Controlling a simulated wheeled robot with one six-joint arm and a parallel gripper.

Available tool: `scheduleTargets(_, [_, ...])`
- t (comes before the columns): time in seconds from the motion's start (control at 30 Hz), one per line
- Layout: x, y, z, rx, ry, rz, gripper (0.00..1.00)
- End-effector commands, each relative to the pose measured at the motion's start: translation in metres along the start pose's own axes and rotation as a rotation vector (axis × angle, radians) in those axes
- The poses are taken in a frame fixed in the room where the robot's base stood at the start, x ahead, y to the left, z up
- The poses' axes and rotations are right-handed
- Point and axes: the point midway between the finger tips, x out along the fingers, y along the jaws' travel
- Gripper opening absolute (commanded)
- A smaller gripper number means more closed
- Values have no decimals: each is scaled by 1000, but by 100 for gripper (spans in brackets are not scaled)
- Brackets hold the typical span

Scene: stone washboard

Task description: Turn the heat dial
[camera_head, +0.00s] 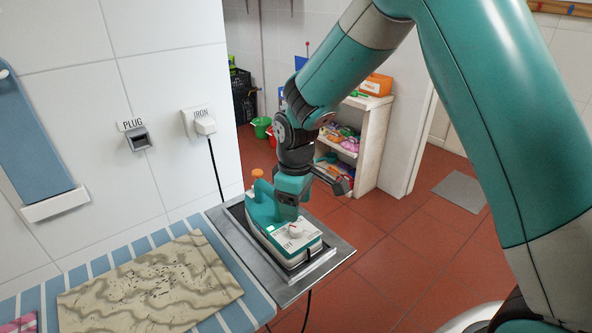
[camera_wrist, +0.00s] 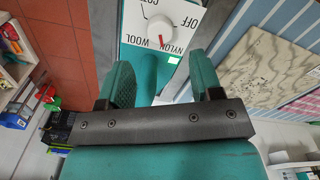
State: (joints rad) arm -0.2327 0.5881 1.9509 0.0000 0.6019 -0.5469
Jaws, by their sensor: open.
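The teal and white iron (camera_head: 262,218) stands on a metal rest at the end of the ironing board. Its heat dial (camera_head: 295,230) is a white round knob on the white panel at the near end. In the wrist view the dial (camera_wrist: 161,31) has a red mark on its lower side, toward the NYLON and WOOL lettering; OFF is at the upper right. My gripper (camera_wrist: 163,75) is open, with one finger to each side and below the dial in that picture. The fingers look apart from the knob. In the head view my wrist hides part of the iron.
A patterned stone slab (camera_head: 150,290) lies on the blue-striped board (camera_head: 245,318). The metal rest (camera_head: 327,262) surrounds the iron. A cord runs from the IRON wall plug (camera_head: 204,125); an empty PLUG socket (camera_head: 138,140) is left of it. A shelf (camera_head: 372,150) stands behind.

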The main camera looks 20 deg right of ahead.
Motion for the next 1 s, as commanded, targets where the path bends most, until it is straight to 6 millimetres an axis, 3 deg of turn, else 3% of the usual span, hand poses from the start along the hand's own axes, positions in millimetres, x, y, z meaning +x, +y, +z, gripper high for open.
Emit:
scheduleTargets(0.2, [-56,1,-1,0,6,3,59])
scheduleTargets(0.4, [-91,0,0,0,2,1,59])
scheduleTargets(0.6, [-105,0,0,0,0,0,59])
scheduleTargets(1.0, [-112,-8,5,6,13,-6,59])
